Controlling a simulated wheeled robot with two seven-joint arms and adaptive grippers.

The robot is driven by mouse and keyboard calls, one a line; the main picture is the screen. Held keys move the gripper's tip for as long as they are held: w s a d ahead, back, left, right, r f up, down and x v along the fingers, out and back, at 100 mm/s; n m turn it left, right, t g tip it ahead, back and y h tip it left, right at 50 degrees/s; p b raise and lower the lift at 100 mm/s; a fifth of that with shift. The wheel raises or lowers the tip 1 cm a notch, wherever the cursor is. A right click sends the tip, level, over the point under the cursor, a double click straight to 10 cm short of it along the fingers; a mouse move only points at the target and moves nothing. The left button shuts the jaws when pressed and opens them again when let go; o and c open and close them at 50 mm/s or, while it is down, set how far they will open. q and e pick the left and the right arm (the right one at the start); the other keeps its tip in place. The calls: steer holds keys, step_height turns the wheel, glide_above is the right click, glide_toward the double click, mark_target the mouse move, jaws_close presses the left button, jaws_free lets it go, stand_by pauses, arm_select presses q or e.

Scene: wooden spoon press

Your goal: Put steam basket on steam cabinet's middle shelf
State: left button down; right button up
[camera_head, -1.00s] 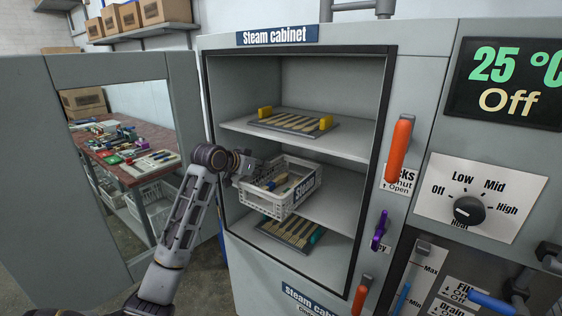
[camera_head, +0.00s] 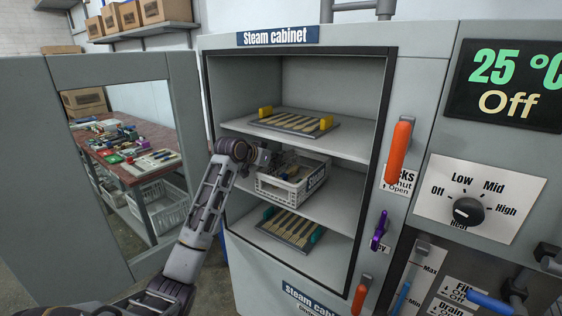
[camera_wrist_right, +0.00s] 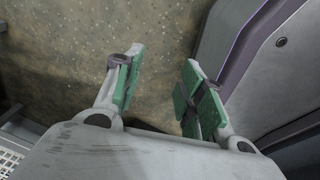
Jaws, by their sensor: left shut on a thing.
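The steam basket (camera_head: 284,189) is a white slatted crate with a dark label on its right side. It is inside the open steam cabinet (camera_head: 221,42), at the level of the middle shelf (camera_head: 330,207), below the upper shelf. I cannot tell whether its base touches the shelf. My left gripper (camera_head: 268,160) is shut on the basket's near left rim, and its fingertips are partly hidden. My right gripper (camera_wrist_right: 160,92) shows only in the right wrist view, with its green-padded fingers apart and nothing between them.
A tray with yellow ends (camera_head: 294,123) lies on the upper shelf, and a tray with teal ends (camera_head: 290,228) lies at the bottom. The cabinet door (camera_head: 45,180) stands open at left. Orange handles (camera_head: 398,150) are on the frame at right.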

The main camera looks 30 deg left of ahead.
mark_target(281, 173)
steer(key=shift+s+a, duration=0.1)
arm_select(q)
steer(key=shift+w+r, duration=0.1)
steer(key=shift+w, duration=0.3)
steer(key=shift+w+d, duration=0.1)
steer(key=shift+w, duration=1.35)
steer(key=shift+w+d, duration=0.1)
steer(key=shift+w, duration=0.1)
steer(key=shift+f, duration=0.45)
steer(key=shift+s+f, duration=0.1)
steer(key=shift+f, duration=0.25)
arm_select(e)
steer(key=shift+d, duration=0.3)
